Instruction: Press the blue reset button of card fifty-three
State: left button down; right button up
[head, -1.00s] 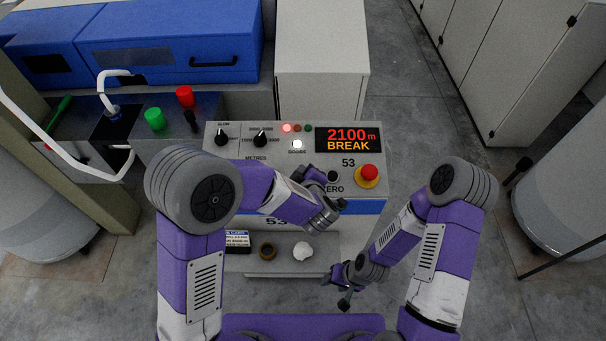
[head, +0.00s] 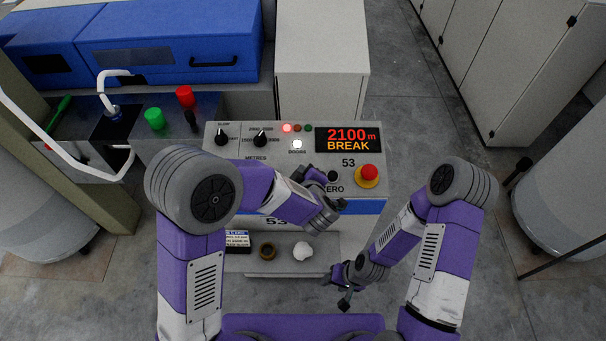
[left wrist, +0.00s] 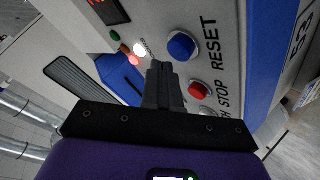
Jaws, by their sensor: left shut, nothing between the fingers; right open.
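The card's control panel (head: 362,205) carries the number 53 and a display (head: 348,140) reading "2100 m BREAK". In the left wrist view the round blue button (left wrist: 181,46) stands on the grey panel beside the word RESET. In the head view my left arm hides it. My left gripper (left wrist: 160,68) is shut and empty, its fingertips pointing at the panel just beside the blue button and apart from it in the picture; contact with the panel cannot be told. A red button (left wrist: 198,90) by STOP is on its other side. My right gripper (head: 337,291) is open and empty, low before the panel.
A red emergency knob (head: 368,174) on yellow stands at the panel's right. A lit white button (head: 297,145) and black selector knobs (head: 260,138) sit higher up. A shelf (head: 326,263) below holds a card, a brown ring and a white lump.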

pick_arm(q)
jog(key=shift+f, duration=0.15)
jog(key=shift+w+f, duration=0.1)
jog(key=shift+f, duration=0.15)
jog(key=shift+w+f+b, duration=0.1)
jog(key=shift+f+b, duration=0.4)
jog(key=shift+b, duration=0.15)
dwell(0.4)
jog(key=shift+r, duration=0.15)
jog(key=shift+s+r+p, duration=0.25)
jog(key=shift+r+p, duration=0.5)
jog(key=r+p, duration=0.2)
jog(key=s+r+p, duration=0.1)
jog(key=r+p, duration=0.1)
jog(key=r, duration=0.1)
jog(key=shift+s, duration=0.15)
jog(key=shift+f, duration=0.1)
dwell(0.3)
